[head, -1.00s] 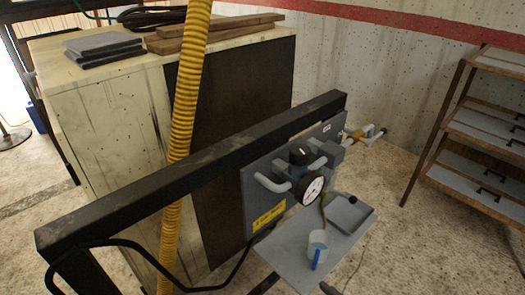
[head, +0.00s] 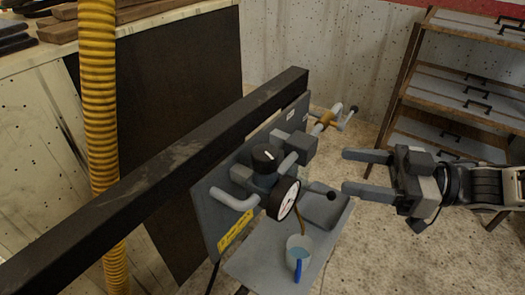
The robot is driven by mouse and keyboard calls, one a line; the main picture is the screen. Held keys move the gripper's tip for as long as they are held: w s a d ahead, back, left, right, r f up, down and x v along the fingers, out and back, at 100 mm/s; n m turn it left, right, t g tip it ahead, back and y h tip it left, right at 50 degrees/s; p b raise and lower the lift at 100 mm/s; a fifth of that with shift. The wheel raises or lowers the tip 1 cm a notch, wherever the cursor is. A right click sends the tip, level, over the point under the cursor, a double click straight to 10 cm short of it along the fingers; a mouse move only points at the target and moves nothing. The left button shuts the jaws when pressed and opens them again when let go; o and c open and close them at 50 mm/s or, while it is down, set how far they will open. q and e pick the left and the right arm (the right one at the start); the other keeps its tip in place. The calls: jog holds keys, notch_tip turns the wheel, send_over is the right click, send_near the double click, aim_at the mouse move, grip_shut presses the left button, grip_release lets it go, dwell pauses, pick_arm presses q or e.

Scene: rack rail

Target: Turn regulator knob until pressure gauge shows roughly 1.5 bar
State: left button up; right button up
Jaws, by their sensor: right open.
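The regulator knob (head: 265,158) is black and round with a light mark on top, sitting on the regulator body on a grey panel (head: 208,208). The pressure gauge (head: 284,199) hangs just below and right of it, with a white face and black rim. The face is seen at a slant and is too small to read. My right gripper (head: 345,171) comes in from the right, with its two fingers apart and empty. Its fingertips point left, to the right of the knob and gauge and apart from both. My left gripper is not in view.
A black rail (head: 165,170) runs diagonally behind the panel. Grey pipes and a brass valve (head: 326,119) stick out right of the knob. A shelf below holds a cup with a blue handle (head: 298,254). A yellow hose (head: 100,120) hangs at left; a drawer rack (head: 470,55) stands at right.

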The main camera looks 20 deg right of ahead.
aim_at(265, 158)
jog(key=p+x, duration=0.2)
jog(key=x, duration=1.3)
jog(key=c, duration=1)
